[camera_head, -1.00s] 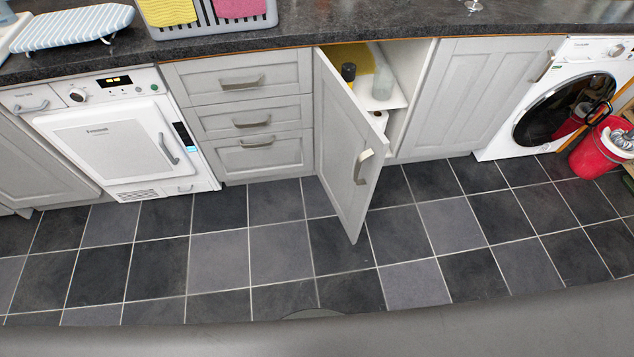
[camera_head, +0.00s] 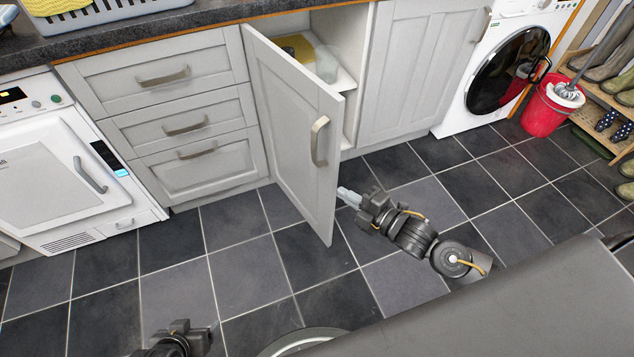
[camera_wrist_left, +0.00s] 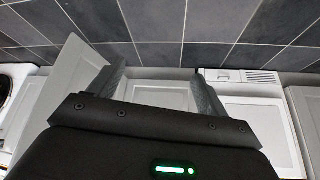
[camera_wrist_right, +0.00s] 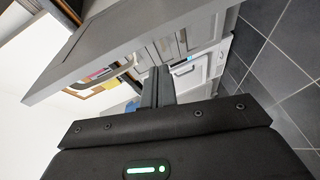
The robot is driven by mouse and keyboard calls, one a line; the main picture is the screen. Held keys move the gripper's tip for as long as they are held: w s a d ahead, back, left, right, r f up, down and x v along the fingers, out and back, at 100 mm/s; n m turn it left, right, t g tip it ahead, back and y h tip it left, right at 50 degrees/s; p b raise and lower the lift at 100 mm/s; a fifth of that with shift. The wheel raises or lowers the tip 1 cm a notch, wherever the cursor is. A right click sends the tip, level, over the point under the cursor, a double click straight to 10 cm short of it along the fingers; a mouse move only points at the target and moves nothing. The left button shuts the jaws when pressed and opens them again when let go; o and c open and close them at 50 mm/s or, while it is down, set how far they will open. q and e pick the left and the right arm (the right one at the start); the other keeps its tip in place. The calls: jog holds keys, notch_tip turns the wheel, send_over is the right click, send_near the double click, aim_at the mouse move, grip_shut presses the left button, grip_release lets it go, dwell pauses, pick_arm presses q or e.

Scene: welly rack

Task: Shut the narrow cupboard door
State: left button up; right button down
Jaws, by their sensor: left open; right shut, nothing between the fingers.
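The narrow cupboard door (camera_head: 280,110) is a pale grey panel with a bowed metal handle (camera_head: 319,141), standing wide open from its cupboard (camera_head: 347,40). My right gripper (camera_head: 345,195) is shut and empty, low beside the door's free edge, on its right side. I cannot tell whether its tips touch the door. In the right wrist view the shut fingers (camera_wrist_right: 158,85) are below a large grey panel, which looks like the door (camera_wrist_right: 140,40). My left gripper (camera_head: 205,337) is at the bottom of the head view, well away from the door. The left wrist view shows its fingers (camera_wrist_left: 158,85) apart and empty.
Drawers (camera_head: 170,120) and a white dryer (camera_head: 65,165) are left of the door. A wider closed cupboard door (camera_head: 418,70), a washing machine (camera_head: 500,70), a red bucket (camera_head: 545,108) and a boot rack (camera_head: 595,95) stand right. The tiled floor (camera_head: 240,250) in front is clear.

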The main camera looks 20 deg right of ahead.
aim_at(318, 167)
jog(key=s+a+r+n+y+b, duration=0.2)
jog(key=s+a+r+n+y, duration=0.1)
jog(key=r, duration=0.3)
jog(key=x, duration=1.1)
pick_arm(q)
notch_tip(318, 167, up, 7)
jog(key=w+d+t+h, duration=0.1)
jog(key=t, duration=0.2)
jog(key=shift+w+d+m, duration=0.3)
jog(key=shift+w+d, duration=0.05)
jog(key=shift+d, duration=0.05)
pick_arm(e)
jog(key=shift+n, duration=0.3)
jog(key=shift+w+d+r, duration=0.1)
jog(key=shift+d+r, duration=0.1)
jog(key=shift+d, duration=0.8)
jog(key=shift+w+d+r, duration=0.1)
jog(key=shift+d+r, duration=0.1)
jog(key=shift+d, duration=0.8)
pick_arm(q)
jog(key=shift+f, duration=0.1)
